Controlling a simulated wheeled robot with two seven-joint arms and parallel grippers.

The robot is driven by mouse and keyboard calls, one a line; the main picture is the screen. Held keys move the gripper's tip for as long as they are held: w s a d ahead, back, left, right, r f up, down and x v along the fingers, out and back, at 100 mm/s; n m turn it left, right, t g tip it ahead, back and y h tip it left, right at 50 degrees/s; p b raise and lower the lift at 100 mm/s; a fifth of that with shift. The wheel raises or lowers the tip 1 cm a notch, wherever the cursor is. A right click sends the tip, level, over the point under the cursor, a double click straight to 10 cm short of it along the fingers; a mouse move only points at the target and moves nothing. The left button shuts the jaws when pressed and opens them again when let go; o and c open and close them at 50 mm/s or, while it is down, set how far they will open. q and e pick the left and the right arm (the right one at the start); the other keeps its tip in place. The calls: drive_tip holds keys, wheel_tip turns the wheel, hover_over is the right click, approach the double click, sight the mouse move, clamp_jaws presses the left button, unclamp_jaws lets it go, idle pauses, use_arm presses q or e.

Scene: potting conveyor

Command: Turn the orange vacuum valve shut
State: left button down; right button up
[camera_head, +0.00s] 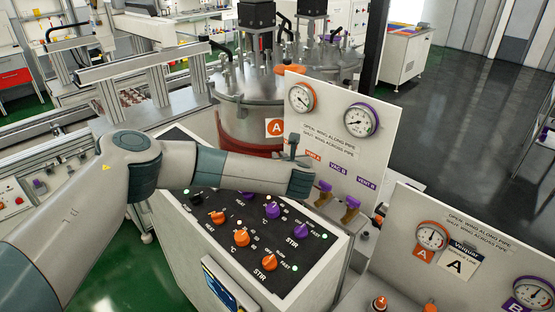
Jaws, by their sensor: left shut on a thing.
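The VENT A label (313,155) shows just right of the gripper. My right gripper is out of view.
Two purple-winged valves (324,187) (352,202) stand close right of my wrist. Below my forearm is a black control box with orange knobs (241,238) and purple knobs. A steel tank (250,85) stands behind the panel. A second gauge panel (480,265) is at lower right.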

use_arm(q)
drive_tip(key=n+y+b, duration=0.1)
drive_tip(key=f+n+g+y+b, duration=0.1)
drive_tip(key=y, duration=0.1)
drive_tip(key=shift+s+d+f+n, duration=0.1)
drive_tip(key=shift+d+f+n, duration=0.05)
drive_tip(key=shift+d+n, duration=0.25)
drive_tip(key=shift+r+n+g+y+b, duration=0.2)
drive_tip(key=shift+n+g+y+b, duration=0.6)
drive_tip(key=shift+n+y+b, duration=0.5)
drive_tip(key=c, duration=1.9)
unclamp_jaws()
drive_tip(key=shift+r, duration=0.1)
drive_tip(key=shift+o, duration=0.2)
drive_tip(key=shift+w, duration=0.2)
drive_tip(key=shift+r, duration=0.1)
